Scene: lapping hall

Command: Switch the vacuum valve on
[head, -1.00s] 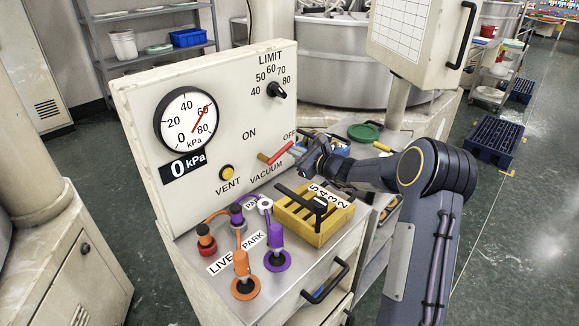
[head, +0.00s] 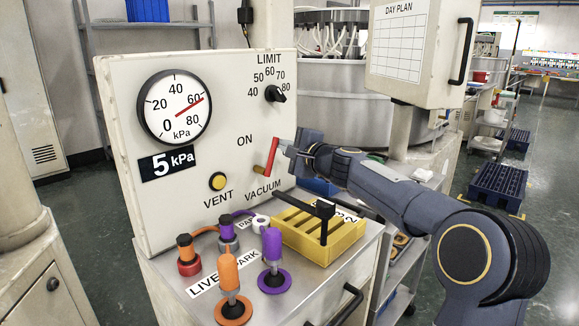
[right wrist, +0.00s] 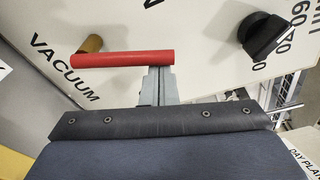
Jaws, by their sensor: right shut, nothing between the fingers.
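The vacuum valve has a red lever (head: 272,155) on a brass stub (head: 260,171), low on the right of the pale panel. The lever stands nearly upright, leaning slightly right, with the ON label (head: 244,141) to its left. The OFF label is hidden behind my right gripper (head: 286,149). This gripper is shut and empty, its fingertips against or very near the lever's right side. In the right wrist view the red lever (right wrist: 120,60) lies across the tips of the grey fingers (right wrist: 158,86). The digital display (head: 168,163) reads 5 kPa. My left gripper is out of view.
The dial gauge (head: 174,106), yellow vent button (head: 217,181) and black limit knob (head: 275,94) are on the same panel. Below stand orange and purple hose plugs (head: 228,275) and a yellow slotted block (head: 320,237).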

